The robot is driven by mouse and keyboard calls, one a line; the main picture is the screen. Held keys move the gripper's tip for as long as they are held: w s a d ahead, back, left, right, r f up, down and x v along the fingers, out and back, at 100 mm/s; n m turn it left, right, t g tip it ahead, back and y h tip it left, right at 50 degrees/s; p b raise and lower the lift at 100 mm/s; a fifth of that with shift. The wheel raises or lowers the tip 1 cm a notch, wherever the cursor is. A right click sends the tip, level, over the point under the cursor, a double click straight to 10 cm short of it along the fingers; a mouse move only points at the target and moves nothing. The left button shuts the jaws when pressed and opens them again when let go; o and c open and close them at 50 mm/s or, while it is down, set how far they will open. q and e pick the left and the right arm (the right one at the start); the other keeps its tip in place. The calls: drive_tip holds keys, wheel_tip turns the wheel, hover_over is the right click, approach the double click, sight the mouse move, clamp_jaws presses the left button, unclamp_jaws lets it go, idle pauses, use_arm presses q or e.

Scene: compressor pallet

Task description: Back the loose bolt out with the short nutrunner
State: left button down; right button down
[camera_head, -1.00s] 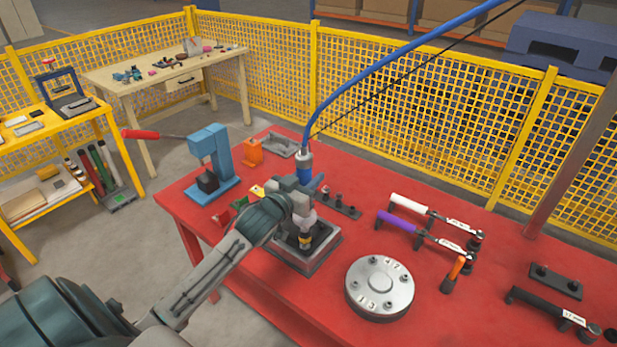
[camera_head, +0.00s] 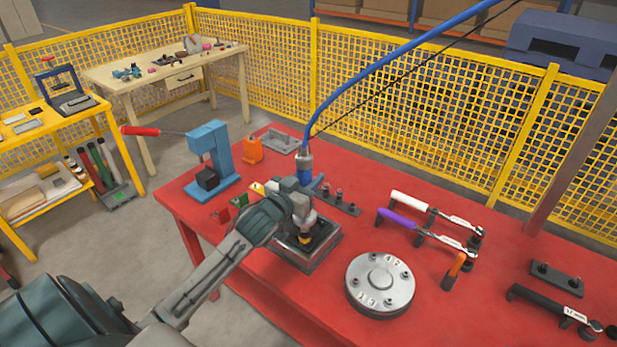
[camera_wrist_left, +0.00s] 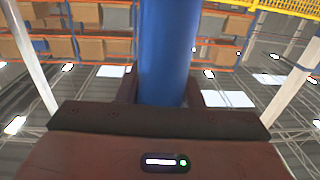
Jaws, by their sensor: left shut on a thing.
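My left gripper (camera_head: 284,207) is shut around an upright nutrunner (camera_head: 304,174) with a blue upper body and a blue hose rising from its top. Its grey lower end and dark, yellow-banded tip point down over a square dark stand (camera_head: 318,261). I cannot tell whether the tip touches the stand. In the left wrist view the blue body (camera_wrist_left: 165,50) stands between the dark fingers. A round grey flange (camera_head: 380,301) with numbered bolt positions lies right of the stand. Which bolt is loose, I cannot tell. My right gripper is out of view.
Torque wrenches with white (camera_head: 409,200) and purple (camera_head: 396,219) handles lie behind the flange. An orange-handled tool (camera_head: 455,267) stands right of it. A socket rail (camera_head: 343,207) lies behind the nutrunner. A blue press (camera_head: 210,160) stands left.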

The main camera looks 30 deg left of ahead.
sight(308, 165)
use_arm(q)
drive_tip(key=shift+f, duration=0.3)
drive_tip(key=shift+s+f, duration=0.1)
drive_tip(key=shift+f, duration=0.15)
idle(0.4)
drive_tip(key=shift+s+f, duration=0.1)
drive_tip(key=shift+s, duration=0.05)
idle(0.4)
drive_tip(key=shift+s+d+b, duration=0.2)
drive_tip(key=shift+s+b, duration=0.05)
drive_tip(key=shift+b, duration=0.1)
idle(1.0)
drive_tip(key=shift+r, duration=0.2)
drive_tip(key=r+p, duration=0.1)
drive_tip(key=w+r+p, duration=0.1)
drive_tip(key=shift+a+p, duration=0.1)
drive_tip(key=shift+p, duration=0.3)
drive_tip(key=shift+a+r+p, duration=0.15)
drive_tip(key=shift+r+p, duration=0.6)
drive_tip(key=shift+r, duration=0.15)
drive_tip(key=shift+r+p, duration=0.4)
drive_tip(key=shift+r, duration=0.15)
